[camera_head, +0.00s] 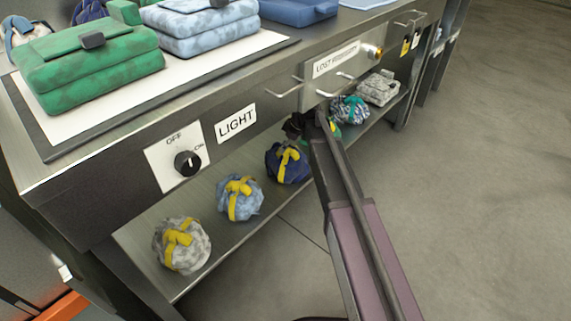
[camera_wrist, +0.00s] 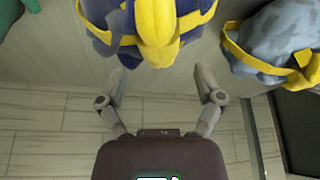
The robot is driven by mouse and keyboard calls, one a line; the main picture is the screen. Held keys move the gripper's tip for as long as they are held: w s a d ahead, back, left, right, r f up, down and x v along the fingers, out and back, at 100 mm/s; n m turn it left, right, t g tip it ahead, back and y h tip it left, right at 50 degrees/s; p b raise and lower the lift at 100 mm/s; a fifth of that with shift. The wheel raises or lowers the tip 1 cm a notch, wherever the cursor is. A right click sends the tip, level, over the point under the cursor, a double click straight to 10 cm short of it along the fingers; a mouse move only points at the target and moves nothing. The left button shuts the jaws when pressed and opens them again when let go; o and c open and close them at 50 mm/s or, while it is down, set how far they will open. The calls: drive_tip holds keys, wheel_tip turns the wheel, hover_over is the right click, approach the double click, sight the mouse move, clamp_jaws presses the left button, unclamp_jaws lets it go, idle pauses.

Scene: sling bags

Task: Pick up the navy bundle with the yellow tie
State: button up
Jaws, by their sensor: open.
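The navy bundle with the yellow tie (camera_head: 287,163) sits on the low shelf under the bench, to the right of a light blue bundle. In the wrist view the navy bundle (camera_wrist: 108,22) is at the top, close ahead of the fingertips. Its yellow tie (camera_wrist: 157,30) crosses its front between the lines of the two fingers. My gripper (camera_wrist: 162,75) is open and empty, with its fingers spread just short of the bundle. In the head view my arm reaches to the shelf right of the navy bundle, and the gripper's fingers are hard to make out there.
A light blue bundle with a yellow tie (camera_head: 240,198) sits nearby and also shows in the wrist view (camera_wrist: 275,50). A grey bundle (camera_head: 182,245) lies farther left. The shelf (camera_head: 215,262) is under the bench, whose drawer handles (camera_head: 285,88) overhang. Open floor lies to the right.

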drive_tip(key=shift+b+x, duration=0.95)
drive_tip(key=shift+x, duration=0.4)
clamp_jaws()
